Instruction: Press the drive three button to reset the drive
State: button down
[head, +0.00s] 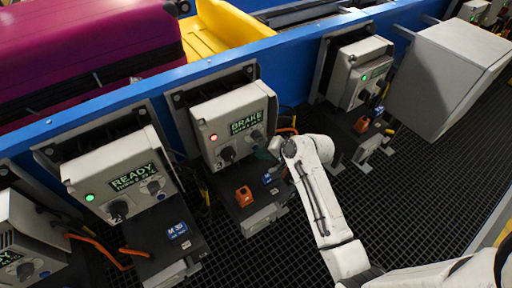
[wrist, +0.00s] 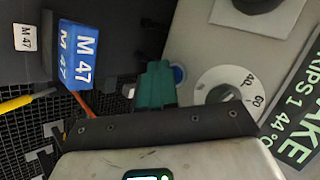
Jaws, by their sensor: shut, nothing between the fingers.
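The grey drive box (head: 205,112) with a lit red lamp (head: 213,138) reads BRAKE on its display (head: 246,122). It is third from the left among the boxes in the head view. My gripper (head: 274,146) is at the lower right of this box. In the wrist view its green fingertips (wrist: 157,84) are shut and empty. A blue round button (wrist: 178,74) shows just beside the fingertips, partly hidden by them. I cannot tell whether they touch it. A dial (wrist: 224,90) and the BRAKE display (wrist: 296,140) lie to the right of it.
A blue M 47 label (wrist: 78,52) is on the dark motor below the box. A READY box (head: 118,172) with a green lamp stands left, another green-lit box (head: 357,72) right. A large grey cabinet (head: 445,75) is farther right. Black grating (head: 420,185) covers the floor.

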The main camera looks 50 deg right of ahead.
jog(key=shift+w+d, duration=0.1)
jog(key=shift+w, duration=0.35)
dwell(0.8)
jog(key=shift+s, duration=0.1)
jog(key=shift+s+a+p, duration=0.25)
jog(key=shift+s+p, duration=0.4)
jog(key=shift+s, duration=0.05)
jog(key=shift+s, duration=0.1)
jog(key=shift+s+a+p, duration=0.2)
jog(key=shift+s+p, duration=0.25)
jog(key=shift+s, duration=0.35)
jog(key=shift+s+a+p, duration=0.25)
jog(key=shift+s+p, duration=0.15)
jog(key=shift+s, duration=0.35)
jog(key=shift+s+a+p, duration=0.2)
jog(key=shift+s+p, duration=0.25)
jog(key=shift+s, duration=0.35)
